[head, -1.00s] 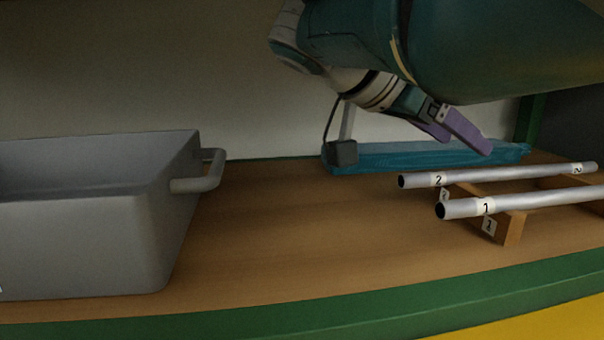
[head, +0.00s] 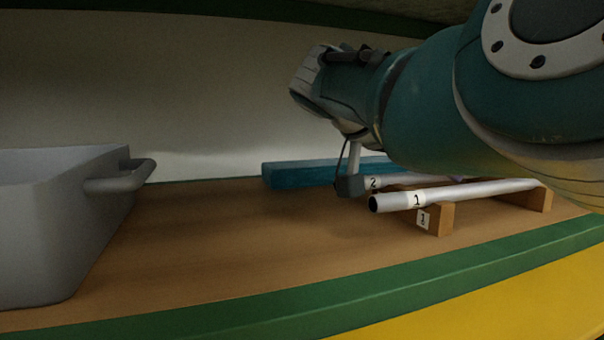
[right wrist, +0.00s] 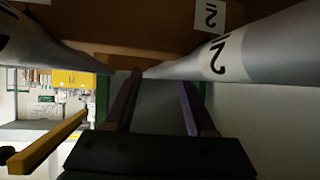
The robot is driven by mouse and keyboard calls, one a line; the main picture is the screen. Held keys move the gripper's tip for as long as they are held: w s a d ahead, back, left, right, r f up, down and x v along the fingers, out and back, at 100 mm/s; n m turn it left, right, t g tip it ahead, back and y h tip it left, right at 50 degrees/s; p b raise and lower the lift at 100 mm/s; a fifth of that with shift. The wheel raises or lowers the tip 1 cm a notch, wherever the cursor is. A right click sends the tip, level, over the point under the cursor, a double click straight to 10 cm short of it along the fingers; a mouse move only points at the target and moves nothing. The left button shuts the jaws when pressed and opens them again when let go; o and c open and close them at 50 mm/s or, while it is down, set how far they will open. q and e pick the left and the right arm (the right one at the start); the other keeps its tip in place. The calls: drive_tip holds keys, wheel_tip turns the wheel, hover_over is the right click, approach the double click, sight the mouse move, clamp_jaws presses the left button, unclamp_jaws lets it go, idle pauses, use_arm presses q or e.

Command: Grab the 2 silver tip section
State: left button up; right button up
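The silver rod marked 2 (head: 405,180) lies on wooden supports behind the silver rod marked 1 (head: 470,192) in the head view. My right arm covers part of rod 2 and nearly all of my right gripper there. In the right wrist view, the purple fingers of my right gripper (right wrist: 160,95) are apart. Rod 2, with its label, runs in from the right (right wrist: 275,45), its far end above the gap between the fingers. I see no grip on it. Another rod (right wrist: 35,45) shows dark at left. My left gripper is out of view.
A grey bin (head: 60,215) with a side handle stands at left. A blue block (head: 300,174) lies along the back wall. Wooden supports (head: 443,219) carry the rods. The shelf between bin and rods is clear. A green edge (head: 300,300) runs along the front.

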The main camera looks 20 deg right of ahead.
clamp_jaws()
idle(0.5)
